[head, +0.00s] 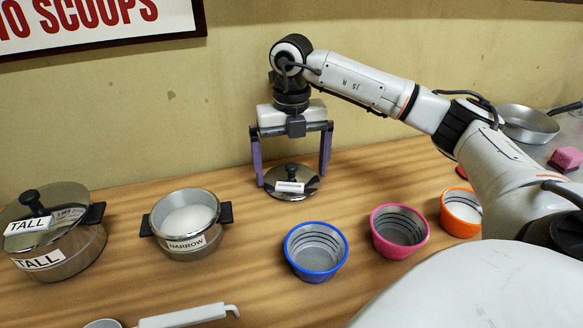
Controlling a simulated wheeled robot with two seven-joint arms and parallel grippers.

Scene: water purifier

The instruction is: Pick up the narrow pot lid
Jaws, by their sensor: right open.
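The narrow pot lid (304,189) lies flat on the wooden counter near the wall, a round metal lid with a black knob and a small white label. My right gripper (291,168) is open and points down over it, with one purple finger on each side of the lid's knob and the fingertips near the lid's height. Whether the fingers touch the lid I cannot tell. The narrow pot (186,245), labelled NARROW, stands uncovered to the left with white contents inside. My left gripper is not in view.
A tall pot (66,246) with its lid on stands at far left. Blue (315,276), pink (385,250) and orange (462,225) rimmed cups stand in front and to the right. A white handle (190,316) lies at the front edge. A pan (528,128) and a pink block (566,159) are at far right.

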